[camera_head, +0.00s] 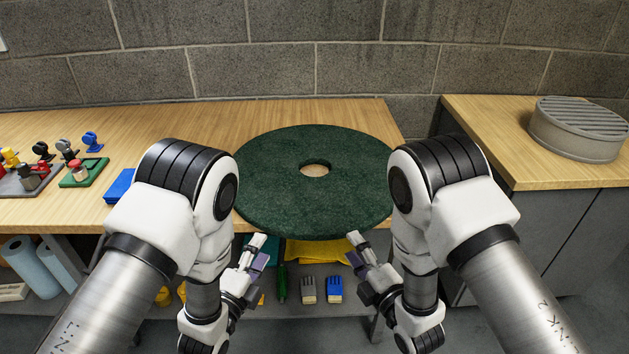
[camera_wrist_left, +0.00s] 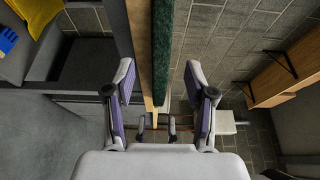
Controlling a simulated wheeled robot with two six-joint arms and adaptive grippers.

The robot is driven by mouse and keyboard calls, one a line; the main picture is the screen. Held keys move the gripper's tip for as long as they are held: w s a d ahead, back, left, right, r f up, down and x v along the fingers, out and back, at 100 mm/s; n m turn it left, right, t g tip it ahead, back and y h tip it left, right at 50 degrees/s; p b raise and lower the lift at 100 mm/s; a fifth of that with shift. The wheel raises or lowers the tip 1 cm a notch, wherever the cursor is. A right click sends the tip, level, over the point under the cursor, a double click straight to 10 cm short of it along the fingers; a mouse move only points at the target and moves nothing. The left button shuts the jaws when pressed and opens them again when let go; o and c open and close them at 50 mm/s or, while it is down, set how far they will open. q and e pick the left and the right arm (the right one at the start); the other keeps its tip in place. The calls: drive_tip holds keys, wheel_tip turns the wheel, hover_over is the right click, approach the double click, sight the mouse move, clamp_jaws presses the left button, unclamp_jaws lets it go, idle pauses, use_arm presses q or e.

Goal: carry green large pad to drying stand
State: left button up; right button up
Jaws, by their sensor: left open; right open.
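The green large pad (camera_head: 270,185) is a dark green disc with a centre hole, lying flat on the wooden table near its front edge. Its rim also shows edge-on in the left wrist view (camera_wrist_left: 163,45), beside the table edge. My left gripper (camera_head: 259,252) is open and empty in front of the pad's near left rim; its fingers in the wrist view (camera_wrist_left: 159,75) stand on either side of the line of pad and tabletop. My right gripper (camera_head: 356,251) is open and empty before the near right rim. The likely drying stand, a round grey slatted drum (camera_head: 575,140), stands on the right counter.
The wooden table (camera_head: 200,115) holds a blue block (camera_head: 120,187) and several small stamp-like items at the left. A shelf below holds brushes (camera_head: 334,288), yellow cloth (camera_head: 320,252) and blue rolls (camera_head: 35,268). A gap separates the table from the right counter (camera_head: 490,120).

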sight(271, 230)
drive_tip(key=shift+s+r, duration=0.1)
drive_tip(key=shift+r, duration=0.1)
use_arm(q)
drive_tip(key=x, duration=0.7)
drive_tip(key=shift+w+d, duration=0.15)
drive_tip(key=shift+w, duration=0.15)
use_arm(e)
drive_tip(key=x, duration=0.7)
drive_tip(key=shift+w+a+f, duration=0.1)
drive_tip(key=shift+w+a, duration=0.05)
drive_tip(key=shift+w, duration=0.2)
use_arm(q)
clamp_jaws()
use_arm(e)
clamp_jaws()
use_arm(q)
drive_tip(key=shift+r, duration=0.1)
